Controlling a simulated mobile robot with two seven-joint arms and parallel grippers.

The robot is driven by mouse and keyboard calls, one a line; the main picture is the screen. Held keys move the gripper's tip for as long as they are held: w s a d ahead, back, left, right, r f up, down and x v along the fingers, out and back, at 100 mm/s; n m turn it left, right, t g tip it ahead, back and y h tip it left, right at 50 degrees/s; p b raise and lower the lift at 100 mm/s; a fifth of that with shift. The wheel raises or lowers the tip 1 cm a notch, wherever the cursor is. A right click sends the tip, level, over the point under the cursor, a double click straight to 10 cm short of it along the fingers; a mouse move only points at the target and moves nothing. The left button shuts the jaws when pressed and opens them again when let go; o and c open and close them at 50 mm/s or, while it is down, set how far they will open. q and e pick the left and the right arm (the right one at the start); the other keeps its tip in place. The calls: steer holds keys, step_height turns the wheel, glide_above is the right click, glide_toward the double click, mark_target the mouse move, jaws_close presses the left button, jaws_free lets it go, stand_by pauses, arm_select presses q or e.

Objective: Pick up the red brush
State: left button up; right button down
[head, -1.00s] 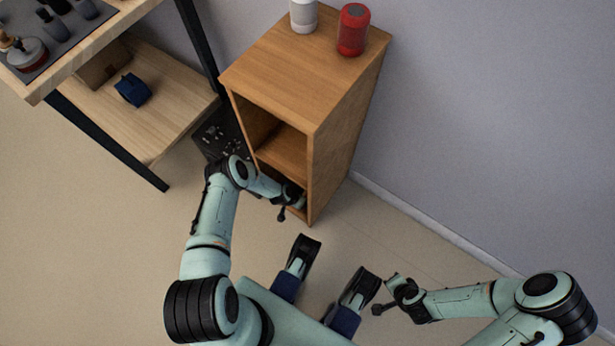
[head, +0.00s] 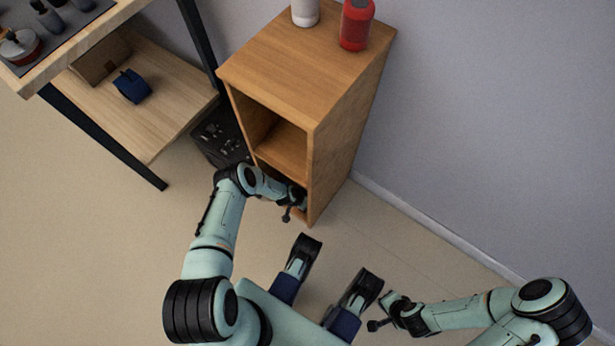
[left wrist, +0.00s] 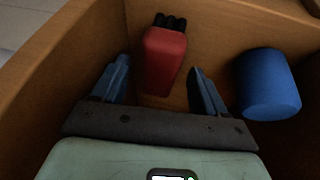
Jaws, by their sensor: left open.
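The red brush (left wrist: 164,58), a red block with black bristles at its far end, is in the wooden cabinet's lower compartment in the left wrist view. My left gripper (left wrist: 159,80) is open, with one blue finger on each side of the brush. I cannot tell whether the fingers touch it. In the head view my left gripper (head: 293,205) is at the cabinet's lower opening, partly hidden by its side wall, and the brush is hidden. My right gripper (head: 384,312) is outside the cabinet at the lower right, too small to read its jaws.
A blue cylinder (left wrist: 267,84) is right of the brush, near the right finger. The wooden cabinet (head: 290,75) has walls close around my left gripper. A red can (head: 357,25) and a white can (head: 305,12) stand on top. A table with a lower shelf (head: 150,125) is left.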

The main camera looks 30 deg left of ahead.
arm_select(q)
steer(key=shift+f, duration=0.15)
stand_by(0.3)
steer(key=c, duration=1.1)
